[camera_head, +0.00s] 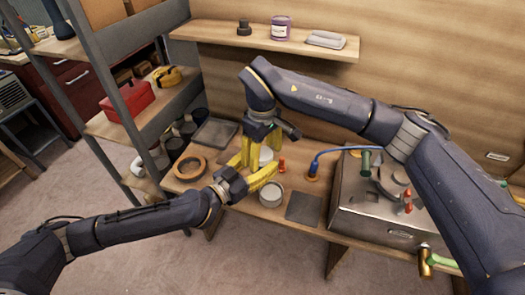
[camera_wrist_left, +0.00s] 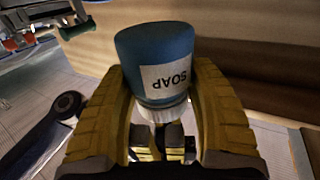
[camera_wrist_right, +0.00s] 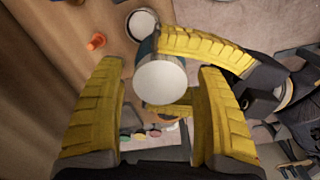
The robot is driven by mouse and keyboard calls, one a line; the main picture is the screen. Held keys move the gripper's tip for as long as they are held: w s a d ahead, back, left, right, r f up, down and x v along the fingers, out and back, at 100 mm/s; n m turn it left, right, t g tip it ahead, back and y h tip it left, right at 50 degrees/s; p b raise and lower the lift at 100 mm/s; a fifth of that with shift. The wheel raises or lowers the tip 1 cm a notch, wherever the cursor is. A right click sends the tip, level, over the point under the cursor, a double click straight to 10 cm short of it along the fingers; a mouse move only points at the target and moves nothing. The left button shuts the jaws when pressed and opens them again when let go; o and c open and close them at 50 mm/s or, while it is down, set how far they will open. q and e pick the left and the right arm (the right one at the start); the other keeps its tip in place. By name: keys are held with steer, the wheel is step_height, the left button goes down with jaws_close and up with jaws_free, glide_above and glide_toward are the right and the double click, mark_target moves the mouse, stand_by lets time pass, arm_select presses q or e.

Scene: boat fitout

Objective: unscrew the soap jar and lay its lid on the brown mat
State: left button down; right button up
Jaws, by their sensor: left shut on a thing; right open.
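The soap jar (camera_wrist_left: 155,55) is blue with a white SOAP label and appears upside down in the left wrist view. My left gripper (camera_wrist_left: 162,72) is shut on it, one yellow finger on each side. Its pale lid (camera_wrist_right: 160,82) shows as a round disc in the right wrist view and also in the head view (camera_head: 266,155). My right gripper (camera_wrist_right: 161,68) is open, fingers on either side of the lid with gaps. In the head view it points down over the jar. A dark square mat (camera_head: 303,207), its brown hard to make out, lies bare on the bench.
A round pale-topped tin (camera_head: 271,197) stands left of the mat. A small orange-red piece (camera_head: 282,165) is near the jar. A brown ring (camera_head: 189,168) and dark tray (camera_head: 215,134) lie left. A metal sink unit (camera_head: 365,205) with a blue hose stands right.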

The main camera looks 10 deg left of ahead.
steer(key=c, duration=1.3)
steer(key=o, duration=1.2)
